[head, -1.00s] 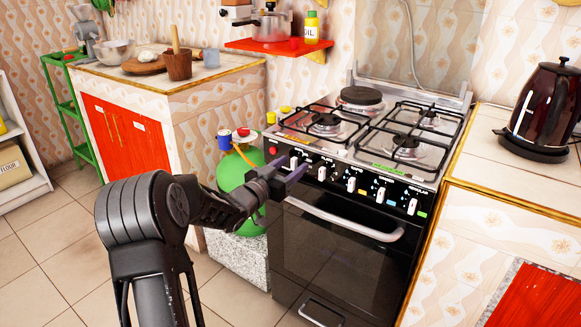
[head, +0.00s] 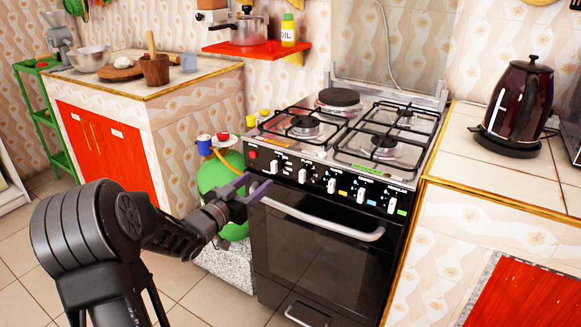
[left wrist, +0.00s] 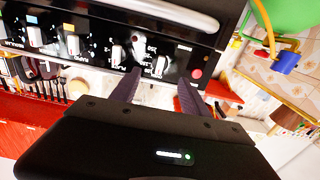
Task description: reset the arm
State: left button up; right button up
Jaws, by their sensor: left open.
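My left gripper (head: 250,188) is open and empty in the head view. It is in front of the stove (head: 335,200), near the left end of its knob panel and the oven handle. In the left wrist view its two dark fingers (left wrist: 160,92) are apart, with stove knobs (left wrist: 138,48) behind them. I cannot tell whether the fingers touch the stove. My left arm (head: 95,240) comes in from the lower left. My right gripper is not in view.
A green gas cylinder (head: 215,180) stands left of the stove. A counter (head: 190,80) with a bowl, board and mortar is at the left. A dark kettle (head: 520,105) stands on the right counter. A red shelf (head: 260,50) holds a pot. Tiled floor shows at lower left.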

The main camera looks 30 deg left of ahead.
pick_arm(q)
jog(key=s+d+f+n+g+y, duration=0.1)
jog(key=d+f+n+g, duration=0.15)
jog(key=f, duration=0.65)
jog(key=s+d+f+n+g+y, duration=0.1)
jog(key=d+f+g, duration=0.15)
jog(key=f, duration=0.65)
jog(key=s+d+f+g+h, duration=0.2)
jog(key=s+d+f+g, duration=0.2)
jog(key=s+d+f, duration=0.5)
jog(key=s+d+f+g+h, duration=0.35)
jog(key=d+f, duration=0.65)
jog(key=d, duration=0.4)
jog(key=s+d+f+m+g+h, duration=0.1)
jog(key=s+d+f+g, duration=0.1)
jog(key=s+d, duration=0.5)
jog(key=s+d+f+m+g, duration=0.1)
jog(key=s+d+f+g, duration=0.15)
jog(key=s+d, duration=0.5)
notch_tip(320, 180, up, 20)
jog(key=p, duration=1.9)
jog(key=shift+w+a+p, duration=0.25)
jog(key=shift+a+p, duration=0.1)
jog(key=shift+a, duration=0.05)
